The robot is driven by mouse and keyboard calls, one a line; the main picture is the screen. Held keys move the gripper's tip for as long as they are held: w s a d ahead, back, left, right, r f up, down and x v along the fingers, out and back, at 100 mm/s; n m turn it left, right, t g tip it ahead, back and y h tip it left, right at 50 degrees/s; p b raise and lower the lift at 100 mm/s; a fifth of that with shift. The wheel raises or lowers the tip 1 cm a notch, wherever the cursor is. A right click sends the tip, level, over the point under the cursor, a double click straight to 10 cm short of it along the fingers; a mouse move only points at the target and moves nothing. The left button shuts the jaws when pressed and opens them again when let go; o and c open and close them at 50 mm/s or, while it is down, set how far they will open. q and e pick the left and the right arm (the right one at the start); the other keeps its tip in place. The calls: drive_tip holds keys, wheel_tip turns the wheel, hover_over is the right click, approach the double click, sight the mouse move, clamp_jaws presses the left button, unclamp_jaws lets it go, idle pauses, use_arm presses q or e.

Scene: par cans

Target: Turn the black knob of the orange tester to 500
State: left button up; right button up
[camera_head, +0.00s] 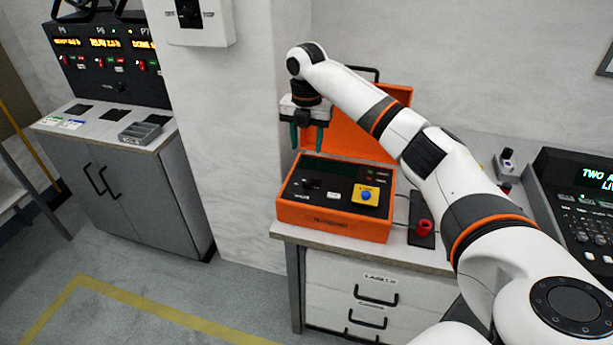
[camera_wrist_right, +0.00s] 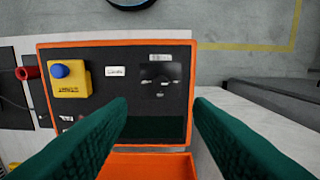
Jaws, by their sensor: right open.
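The orange tester (camera_head: 335,220) stands open on the bench, its lid raised at the back. Its black knob (camera_head: 311,184) is on the left of the dark panel, and in the right wrist view the knob (camera_wrist_right: 160,80) shows at the panel's upper right. The markings around the knob are too small to read, so its setting cannot be told. My right gripper (camera_head: 307,140) is open and empty, with green fingers pointing down above the panel, apart from the knob. In the wrist view the fingers (camera_wrist_right: 161,105) lie either side of the knob's column. My left gripper is not in view.
A yellow block with a blue button (camera_head: 367,195) sits on the panel, right of the knob. The raised orange lid (camera_head: 345,135) is close behind the gripper. A wall stands to the left.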

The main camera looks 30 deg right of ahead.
sight(306, 181)
wheel_tip(306, 181, down, 12)
drive_tip(key=shift+r+p, duration=0.1)
drive_tip(key=shift+p, duration=0.55)
drive_tip(key=c, duration=1)
drive_tip(key=shift+r, duration=0.1)
